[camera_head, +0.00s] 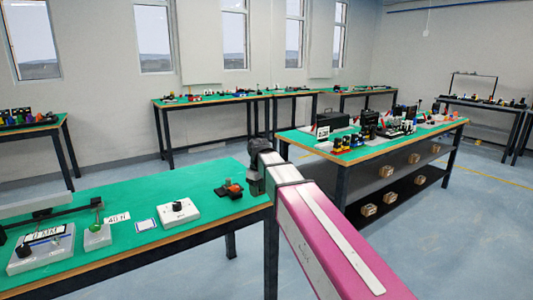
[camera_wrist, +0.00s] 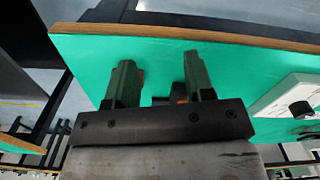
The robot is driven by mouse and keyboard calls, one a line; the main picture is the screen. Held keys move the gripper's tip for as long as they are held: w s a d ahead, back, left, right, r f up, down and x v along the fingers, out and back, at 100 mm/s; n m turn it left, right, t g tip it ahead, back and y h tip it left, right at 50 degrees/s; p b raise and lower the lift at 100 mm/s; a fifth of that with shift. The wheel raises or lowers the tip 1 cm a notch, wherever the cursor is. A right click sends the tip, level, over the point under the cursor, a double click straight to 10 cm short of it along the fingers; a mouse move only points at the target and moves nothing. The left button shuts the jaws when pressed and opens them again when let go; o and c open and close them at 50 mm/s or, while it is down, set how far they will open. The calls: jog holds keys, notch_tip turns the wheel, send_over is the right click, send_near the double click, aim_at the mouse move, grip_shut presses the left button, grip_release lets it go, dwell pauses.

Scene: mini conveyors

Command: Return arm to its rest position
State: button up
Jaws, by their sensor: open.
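My gripper (camera_head: 255,184) hangs above the right end of the near green table (camera_head: 150,188), at the end of my pink arm. In the wrist view its two fingers (camera_wrist: 160,72) are apart, with bare green tabletop showing between their tips. A small black and orange object (camera_head: 230,190) lies on the table just left of my gripper. In the wrist view, orange and dark parts (camera_wrist: 180,97) show low between the fingers, mostly hidden by them and the gripper body. I cannot tell whether the gripper touches anything.
A white box with a black knob (camera_head: 178,212) sits left of the gripper; it also shows in the wrist view (camera_wrist: 300,95). A "40 N" card (camera_head: 117,218) and a grey device (camera_head: 42,248) lie farther left. Another crowded green table (camera_head: 300,136) stands behind right, with floor between.

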jog(key=s+d+f+m, duration=0.5)
jog(key=s+d+f, duration=0.2)
jog(key=d+f, duration=0.4)
jog(key=s+d+f+m, duration=0.4)
jog(key=s+d+f, duration=0.3)
jog(key=d+f, duration=0.4)
notch_tip(320, 180, down, 2)
jog(key=shift+s+f+m, duration=0.1)
jog(key=shift+s+m, duration=0.2)
jog(key=shift+m, duration=0.1)
